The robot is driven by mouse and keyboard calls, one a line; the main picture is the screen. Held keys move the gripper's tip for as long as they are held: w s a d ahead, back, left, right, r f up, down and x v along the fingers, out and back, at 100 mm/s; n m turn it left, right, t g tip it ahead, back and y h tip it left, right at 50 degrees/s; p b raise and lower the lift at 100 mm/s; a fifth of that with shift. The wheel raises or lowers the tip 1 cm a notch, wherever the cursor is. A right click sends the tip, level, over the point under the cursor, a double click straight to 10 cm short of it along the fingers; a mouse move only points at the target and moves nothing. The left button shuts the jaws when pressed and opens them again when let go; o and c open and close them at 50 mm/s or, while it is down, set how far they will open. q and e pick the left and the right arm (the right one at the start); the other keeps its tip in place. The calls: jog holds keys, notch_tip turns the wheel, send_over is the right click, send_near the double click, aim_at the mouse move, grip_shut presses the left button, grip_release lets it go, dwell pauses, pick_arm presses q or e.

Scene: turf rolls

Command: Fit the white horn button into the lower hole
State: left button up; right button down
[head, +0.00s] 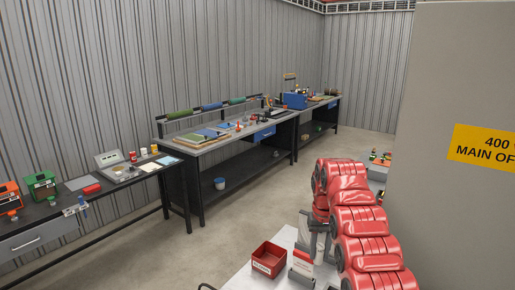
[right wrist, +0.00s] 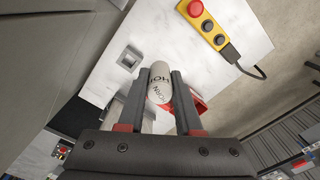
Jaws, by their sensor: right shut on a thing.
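My right gripper (right wrist: 160,72) is shut on the white horn button (right wrist: 160,86), a white cylinder with dark HORN lettering, held between the two grey fingers. A yellow control box (right wrist: 208,26) lies on the white table, apart from the button and above right of it in the right wrist view. It has a red knob at its upper end and two small round grey spots along its face. I cannot tell whether the lower spot (right wrist: 220,40) is the open hole. In the head view my red right arm hides most of this area. My left gripper is not in view.
A red bin (head: 269,259) stands on the white table (head: 240,281); part of a red thing shows behind the right finger in the wrist view. A small square metal fitting (right wrist: 129,58) sits on the tabletop. A dark cable (right wrist: 251,72) leaves the control box. A grey wall panel (head: 460,220) stands at right.

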aim_at(319, 264)
dwell(0.4)
jog(key=shift+s+a+f, duration=0.15)
jog(key=shift+s, duration=0.05)
jog(key=shift+s, duration=0.15)
jog(key=shift+s+a+f, duration=0.15)
jog(key=shift+s+f, duration=0.3)
jog(key=shift+s, duration=0.2)
jog(key=shift+s+a+f, duration=0.1)
jog(key=shift+s+f, duration=0.35)
jog(key=shift+s, duration=0.15)
notch_tip(319, 264, down, 8)
jog(key=b, duration=0.8)
